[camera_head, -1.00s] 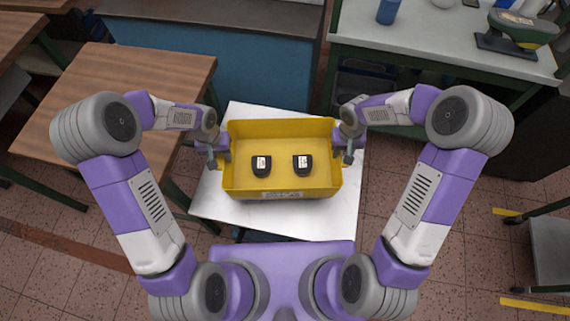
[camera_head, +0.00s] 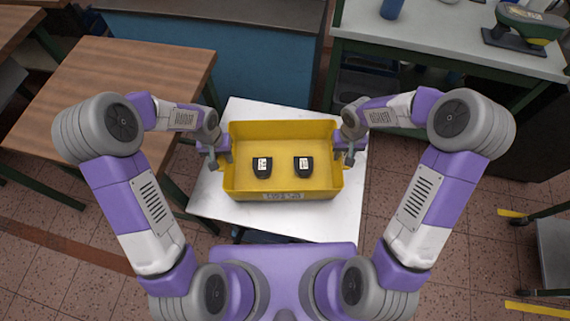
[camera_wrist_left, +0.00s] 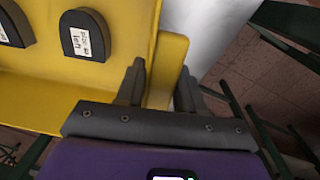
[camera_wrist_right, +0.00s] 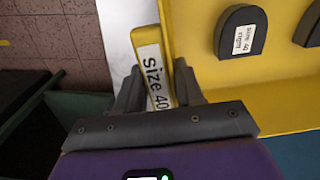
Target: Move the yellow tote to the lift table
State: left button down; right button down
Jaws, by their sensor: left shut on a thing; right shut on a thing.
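The yellow tote (camera_head: 282,128) is an open box held level between my two grippers, over a white table top (camera_head: 275,225). I cannot tell whether its base touches that top. Inside lie two dark shoe-last pieces (camera_head: 262,167) (camera_head: 303,167) with white labels. My left gripper (camera_head: 224,157) is shut on the tote's left end wall; the wall shows between its fingers in the left wrist view (camera_wrist_left: 160,80). My right gripper (camera_head: 346,155) is shut on the right end wall, beside a "Size 40" label in the right wrist view (camera_wrist_right: 155,82).
A wooden table (camera_head: 130,90) stands at the left. A blue-fronted cabinet (camera_head: 215,60) is behind. A bench (camera_head: 440,45) with a scanner-like device (camera_head: 525,25) and a blue cup (camera_head: 391,8) stands at the back right. A grey cart (camera_head: 555,255) is at the right edge.

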pick_arm(q)
jog(key=shift+d+f+b, duration=0.25)
jog(key=shift+f+b, duration=0.35)
jog(key=shift+f, duration=0.1)
pick_arm(e)
jog(key=shift+a+f, duration=0.25)
jog(key=shift+f, duration=0.45)
pick_arm(q)
jog(key=c, duration=1)
grip_release()
jog(key=shift+r, duration=0.1)
pick_arm(e)
jog(key=c, duration=1)
grip_release()
pick_arm(q)
jog(key=shift+o, duration=1.1)
pick_arm(e)
jog(key=shift+o, duration=1.1)
jog(key=shift+r, duration=0.1)
pick_arm(q)
jog(key=shift+o, duration=0.4)
jog(key=shift+a, duration=0.15)
pick_arm(e)
jog(key=shift+o, duration=0.3)
jog(key=shift+d, duration=0.15)
pick_arm(q)
jog(key=shift+r, duration=0.1)
